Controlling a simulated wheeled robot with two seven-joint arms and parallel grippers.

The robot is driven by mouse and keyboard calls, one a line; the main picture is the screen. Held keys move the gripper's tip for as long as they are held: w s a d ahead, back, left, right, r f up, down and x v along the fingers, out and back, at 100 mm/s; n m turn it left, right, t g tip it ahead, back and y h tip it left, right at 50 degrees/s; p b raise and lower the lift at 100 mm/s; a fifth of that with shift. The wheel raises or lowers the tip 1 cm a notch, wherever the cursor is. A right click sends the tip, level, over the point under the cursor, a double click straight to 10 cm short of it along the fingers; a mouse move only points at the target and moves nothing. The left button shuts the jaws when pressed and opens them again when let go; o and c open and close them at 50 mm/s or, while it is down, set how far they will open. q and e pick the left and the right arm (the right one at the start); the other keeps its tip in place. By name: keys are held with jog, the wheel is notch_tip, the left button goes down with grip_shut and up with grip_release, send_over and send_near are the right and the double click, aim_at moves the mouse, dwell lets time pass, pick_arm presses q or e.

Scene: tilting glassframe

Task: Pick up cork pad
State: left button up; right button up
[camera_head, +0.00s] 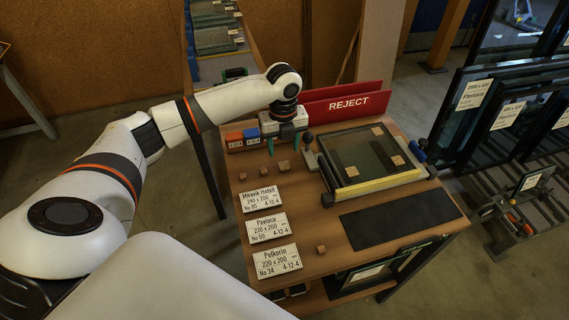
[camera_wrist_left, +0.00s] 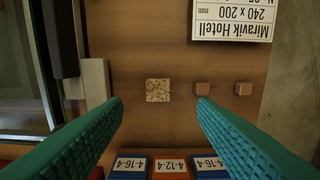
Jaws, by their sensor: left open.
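A small speckled square cork pad (camera_wrist_left: 158,90) lies flat on the wooden table in the left wrist view. It also shows in the head view (camera_head: 284,166) as the rightmost of three small blocks in a row. My left gripper (camera_head: 284,148) is open above the table, with teal fingers pointing down near the pad. In the left wrist view the open fingertips (camera_wrist_left: 160,102) stand to either side of the pad's line, with nothing between them gripped. Other cork-coloured pads (camera_head: 398,160) sit on the glass frame. My right gripper is not in view.
Two smaller brown cubes (camera_wrist_left: 203,88) (camera_wrist_left: 243,88) lie beside the pad. A glass frame (camera_head: 340,160) with a yellow front bar is close on the right. Blue and red labelled boxes (camera_head: 234,140), label cards (camera_head: 262,198) and a red REJECT panel (camera_head: 348,102) surround the spot.

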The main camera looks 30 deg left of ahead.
aim_at(284, 165)
pick_arm(q)
notch_tip(284, 165, down, 3)
jog(key=shift+w+r+p, duration=0.1)
jog(key=shift+r+p, duration=0.05)
jog(key=shift+p, duration=0.2)
notch_tip(284, 165, down, 2)
jog(key=shift+d+f, duration=0.1)
jog(key=shift+f, duration=0.55)
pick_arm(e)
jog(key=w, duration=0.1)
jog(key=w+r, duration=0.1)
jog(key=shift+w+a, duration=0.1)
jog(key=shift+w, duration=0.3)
pick_arm(q)
jog(key=shift+f+p, duration=0.2)
jog(key=shift+p, duration=0.15)
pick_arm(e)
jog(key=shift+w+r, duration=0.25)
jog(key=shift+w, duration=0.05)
pick_arm(q)
jog(key=c, duration=1.1)
